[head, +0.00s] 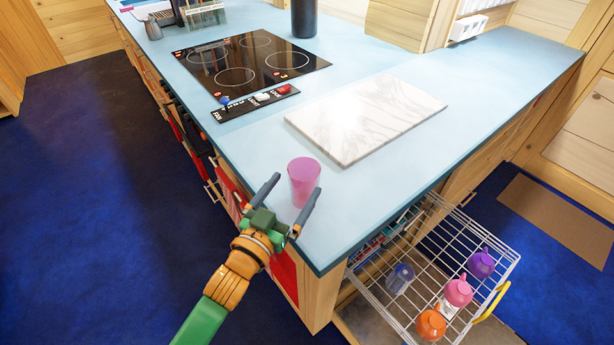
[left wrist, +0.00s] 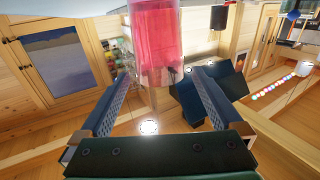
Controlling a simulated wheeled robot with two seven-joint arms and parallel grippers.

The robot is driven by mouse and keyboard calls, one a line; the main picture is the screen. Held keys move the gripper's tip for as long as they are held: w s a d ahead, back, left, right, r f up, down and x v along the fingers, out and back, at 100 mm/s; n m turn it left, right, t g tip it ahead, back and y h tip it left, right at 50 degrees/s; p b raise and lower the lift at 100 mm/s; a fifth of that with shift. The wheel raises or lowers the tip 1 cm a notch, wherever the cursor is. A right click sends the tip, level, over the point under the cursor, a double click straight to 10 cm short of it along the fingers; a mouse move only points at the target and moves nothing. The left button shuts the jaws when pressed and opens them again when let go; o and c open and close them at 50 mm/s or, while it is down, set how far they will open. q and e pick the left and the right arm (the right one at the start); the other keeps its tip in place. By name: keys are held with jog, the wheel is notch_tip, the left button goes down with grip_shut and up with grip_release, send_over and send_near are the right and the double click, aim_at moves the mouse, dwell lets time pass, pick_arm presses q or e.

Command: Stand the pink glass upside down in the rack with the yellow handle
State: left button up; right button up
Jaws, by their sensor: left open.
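The pink glass (head: 304,174) is translucent and stands upright near the counter's front corner. My left gripper (head: 297,184) is open, with its fingers reaching to either side of the glass. In the left wrist view the glass (left wrist: 154,40) shows between and beyond the open fingertips (left wrist: 160,75); I cannot tell whether they touch it. The white wire rack (head: 497,243) is pulled out below the counter at the lower right, with its yellow handle (head: 492,302) at the outer end. My right gripper is not in view.
The rack holds a purple cup (head: 481,264), a pink cup (head: 458,292), an orange cup (head: 431,324) and a clear bluish glass (head: 400,279). A marble board (head: 368,115) and a black hob (head: 250,62) lie on the blue counter (head: 375,190). Bare wire shows between the cups.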

aim_at(296, 184)
pick_arm(q)
jog(key=x, duration=0.3)
jog(key=shift+w+d+r, duration=0.15)
jog(key=shift+w, duration=0.05)
jog(key=shift+w+d, duration=0.15)
jog(key=shift+w, duration=0.15)
jog(key=shift+s, duration=0.3)
jog(key=c, duration=1)
jog(key=shift+c, duration=1.3)
jog(key=shift+w, duration=0.15)
